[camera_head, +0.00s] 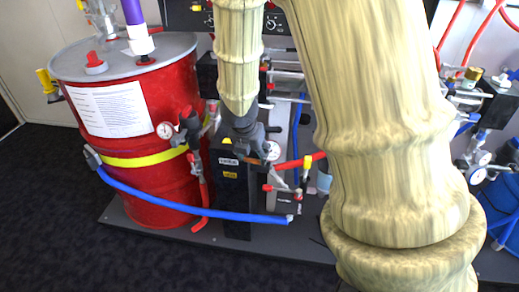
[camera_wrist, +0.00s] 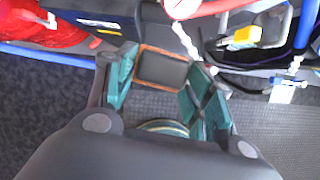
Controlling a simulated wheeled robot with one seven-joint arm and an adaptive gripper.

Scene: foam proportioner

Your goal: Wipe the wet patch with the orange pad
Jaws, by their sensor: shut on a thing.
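My gripper (camera_head: 250,146) hangs beside the black box in the head view, with its fingers small and partly hidden. In the wrist view its two teal fingers (camera_wrist: 163,76) stand on either side of a dark, squarish pad with an orange rim (camera_wrist: 161,66). The fingers are shut on this pad. In the head view a small orange-brown edge of the pad (camera_head: 271,151) shows by the fingers. I cannot make out the wet patch in either view. A round, light-rimmed shape (camera_wrist: 166,127) below the pad is partly covered by my gripper.
A red drum (camera_head: 178,95) with a yellow band stands at the left. A black box (camera_head: 236,200) is below my gripper. A blue hose (camera_head: 190,208) runs low across the front. A red pipe and valves (camera_head: 300,160) lie close right. Dark floor is clear in front.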

